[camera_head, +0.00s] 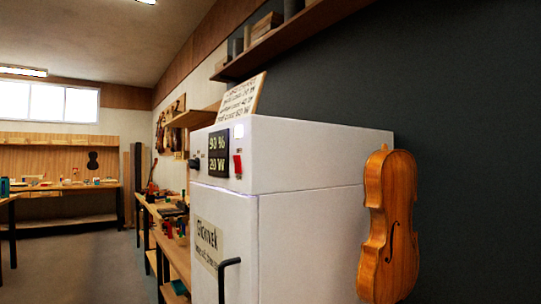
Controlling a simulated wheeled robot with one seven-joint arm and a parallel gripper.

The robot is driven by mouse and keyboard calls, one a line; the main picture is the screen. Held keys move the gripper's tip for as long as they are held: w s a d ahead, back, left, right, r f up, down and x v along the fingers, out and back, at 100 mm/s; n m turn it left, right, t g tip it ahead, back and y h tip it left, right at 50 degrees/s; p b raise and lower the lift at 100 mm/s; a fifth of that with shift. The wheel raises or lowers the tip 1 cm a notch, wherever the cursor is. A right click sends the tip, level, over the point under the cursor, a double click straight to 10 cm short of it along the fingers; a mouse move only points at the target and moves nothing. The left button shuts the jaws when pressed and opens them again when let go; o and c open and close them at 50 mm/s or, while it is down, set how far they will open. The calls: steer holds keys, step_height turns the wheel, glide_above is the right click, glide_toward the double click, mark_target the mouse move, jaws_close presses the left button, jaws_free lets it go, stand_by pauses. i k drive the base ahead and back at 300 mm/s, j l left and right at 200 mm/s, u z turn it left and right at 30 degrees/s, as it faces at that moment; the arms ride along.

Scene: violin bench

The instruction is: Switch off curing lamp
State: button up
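A white cabinet (312,222) stands in the middle, and its control panel is on the upper front face. The panel has a dark display (218,154) that appears to read 90 % and 20 W. A red switch (238,163) is right of the display, below a bright white square (239,131) that looks lit. A dark knob (194,163) is at the panel's left edge. Which way the switch is set is too small to tell. No separate lamp shows, and the cabinet's inside is hidden. My gripper is not in view.
A violin body (390,226) hangs at the cabinet's right side. A lettered sign (241,97) leans on top. A black door handle (228,275) juts from the front. A workbench (176,248) with tools stands behind on the left. The floor (80,266) at left is clear.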

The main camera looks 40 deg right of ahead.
mark_target(238, 161)
steer(key=z, duration=1.1)
